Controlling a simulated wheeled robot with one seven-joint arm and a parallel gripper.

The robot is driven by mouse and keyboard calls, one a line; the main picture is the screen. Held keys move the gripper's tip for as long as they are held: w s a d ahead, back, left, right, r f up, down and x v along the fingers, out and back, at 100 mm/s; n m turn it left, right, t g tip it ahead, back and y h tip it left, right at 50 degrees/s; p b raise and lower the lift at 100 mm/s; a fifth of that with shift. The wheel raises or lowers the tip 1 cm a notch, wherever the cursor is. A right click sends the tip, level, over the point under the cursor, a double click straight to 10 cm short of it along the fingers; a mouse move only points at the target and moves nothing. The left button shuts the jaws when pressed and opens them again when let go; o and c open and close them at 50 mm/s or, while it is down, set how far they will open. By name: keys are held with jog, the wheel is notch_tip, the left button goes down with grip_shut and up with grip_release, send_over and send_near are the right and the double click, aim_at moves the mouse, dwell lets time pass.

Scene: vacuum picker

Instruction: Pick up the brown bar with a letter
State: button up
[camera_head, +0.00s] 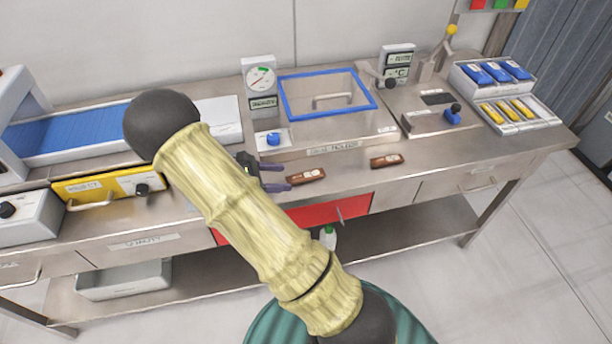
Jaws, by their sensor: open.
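Two small brown bars lie on the steel counter. The left brown bar (296,180) has a whitish marking on top. The right brown bar (379,162) also has a light marking. Both markings are too small to read, so I cannot tell which is a letter. My gripper (277,177) is open, with dark purple fingers pointing right towards the left bar. The fingertips appear just left of that bar, and nothing shows between them. I cannot tell their height above the counter. My arm hides part of the counter to the left of the gripper.
Behind the bars stands a blue-framed clear lid (328,94) with a gauge (261,75) beside it. A red panel (357,207) is below the counter edge. A rack (490,78) with blue and yellow packs stands at right. The counter between the bars is clear.

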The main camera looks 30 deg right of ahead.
aim_at(301, 176)
jog(key=x, duration=0.3)
jog(key=p+x, duration=0.1)
jog(key=x, duration=0.1)
jog(key=shift+w+d, duration=0.1)
jog(key=shift+w, duration=0.2)
jog(key=c, duration=1.1)
jog(key=shift+o, duration=0.2)
jog(key=shift+r, duration=0.1)
notch_tip(301, 176, up, 10)
dwell(0.4)
